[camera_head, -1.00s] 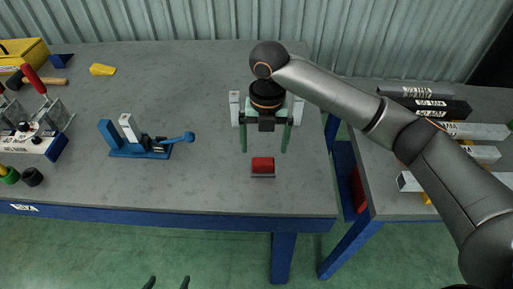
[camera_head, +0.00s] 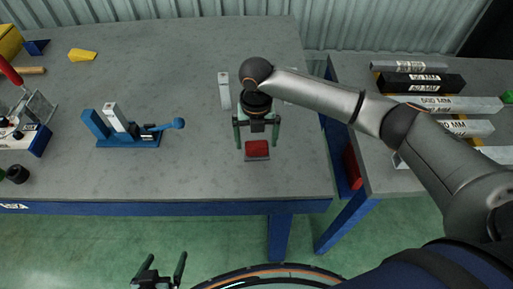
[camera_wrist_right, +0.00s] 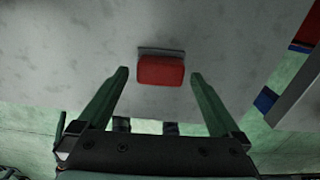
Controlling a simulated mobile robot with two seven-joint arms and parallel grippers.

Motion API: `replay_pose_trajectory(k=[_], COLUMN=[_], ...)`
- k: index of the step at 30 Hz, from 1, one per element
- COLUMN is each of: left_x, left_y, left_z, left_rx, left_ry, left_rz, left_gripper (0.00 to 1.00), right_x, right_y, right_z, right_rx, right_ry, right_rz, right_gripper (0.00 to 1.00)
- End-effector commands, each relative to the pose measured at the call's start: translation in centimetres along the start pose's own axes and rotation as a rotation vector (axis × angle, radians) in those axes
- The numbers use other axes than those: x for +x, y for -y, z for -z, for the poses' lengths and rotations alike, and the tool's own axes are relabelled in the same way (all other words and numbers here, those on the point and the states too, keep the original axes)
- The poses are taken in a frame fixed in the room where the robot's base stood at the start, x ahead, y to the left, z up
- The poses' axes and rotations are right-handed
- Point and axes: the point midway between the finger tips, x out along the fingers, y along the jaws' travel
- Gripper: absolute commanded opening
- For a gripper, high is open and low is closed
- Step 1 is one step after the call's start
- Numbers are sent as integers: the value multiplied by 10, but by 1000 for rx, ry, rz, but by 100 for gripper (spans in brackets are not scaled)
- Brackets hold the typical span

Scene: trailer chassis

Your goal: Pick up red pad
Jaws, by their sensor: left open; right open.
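The red pad (camera_head: 257,148) lies on the grey table near its front right edge, with a thin grey base under it. My right gripper (camera_head: 257,143) is open, with its green fingers to either side of the pad in the head view. In the right wrist view the red pad (camera_wrist_right: 160,71) sits centred just beyond the open fingertips of the right gripper (camera_wrist_right: 158,76). I cannot tell from these views how high the fingers are above the table. My left gripper (camera_head: 165,268) is open and empty, low in front of the table over the green floor.
A light metal block (camera_head: 224,92) stands left of my right gripper. A blue clamp fixture (camera_head: 125,130) is further left, with red-handled toggle clamps (camera_head: 30,105) beyond it. A second table with labelled metal bars (camera_head: 450,104) stands right, across a gap. The table around the pad is clear.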

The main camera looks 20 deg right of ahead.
Motion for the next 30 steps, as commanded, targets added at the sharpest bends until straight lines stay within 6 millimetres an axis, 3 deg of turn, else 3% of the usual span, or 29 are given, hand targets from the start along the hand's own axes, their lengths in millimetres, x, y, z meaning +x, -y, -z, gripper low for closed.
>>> replay_pose_trajectory(k=[6,14,30], left_x=[1,1,1], left_y=[0,0,0], left_z=[2,2,3], left_rx=[1,1,1], left_ry=[-4,-5,-5], left_rz=[0,0,0], left_gripper=[100,100,100], right_x=[25,26,26], right_y=[1,1,1], right_z=[1,0,0], right_rx=[1,0,0], right_ry=[0,1,1], right_rz=[0,0,0], right_gripper=[100,99,38])
